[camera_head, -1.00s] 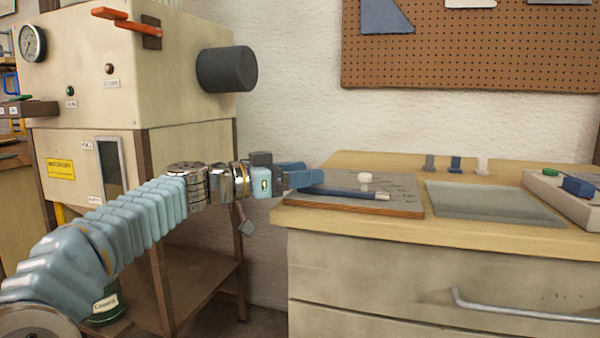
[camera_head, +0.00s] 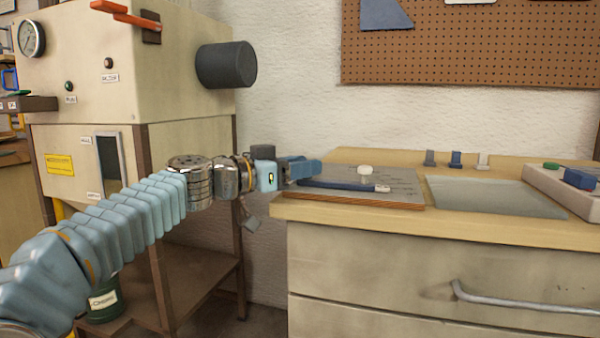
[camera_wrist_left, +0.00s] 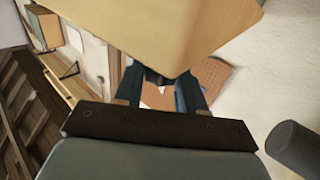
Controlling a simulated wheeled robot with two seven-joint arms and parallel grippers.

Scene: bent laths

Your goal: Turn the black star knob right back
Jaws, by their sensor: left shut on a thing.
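My left gripper (camera_head: 318,168) reaches in from the left over the left edge of a grey board (camera_head: 405,202) on the bench. In the left wrist view its two blue fingers (camera_wrist_left: 168,92) close around a small dark thing, taken as the black star knob (camera_wrist_left: 154,78). Its star shape and turning position cannot be made out, and in the head view the fingers hide it. A dark blue bar (camera_head: 340,185) with a light metal end lies across the board, with a white round piece (camera_head: 365,169) behind it. My right gripper is not in view.
A grey mat (camera_head: 490,197) lies right of the board, with several small posts (camera_head: 456,159) behind it. A pale box (camera_head: 572,188) stands at the right. A cream cabinet (camera_head: 180,90) with a dark cylinder (camera_head: 226,65) stands at the left. The bench front has a drawer handle (camera_head: 520,309).

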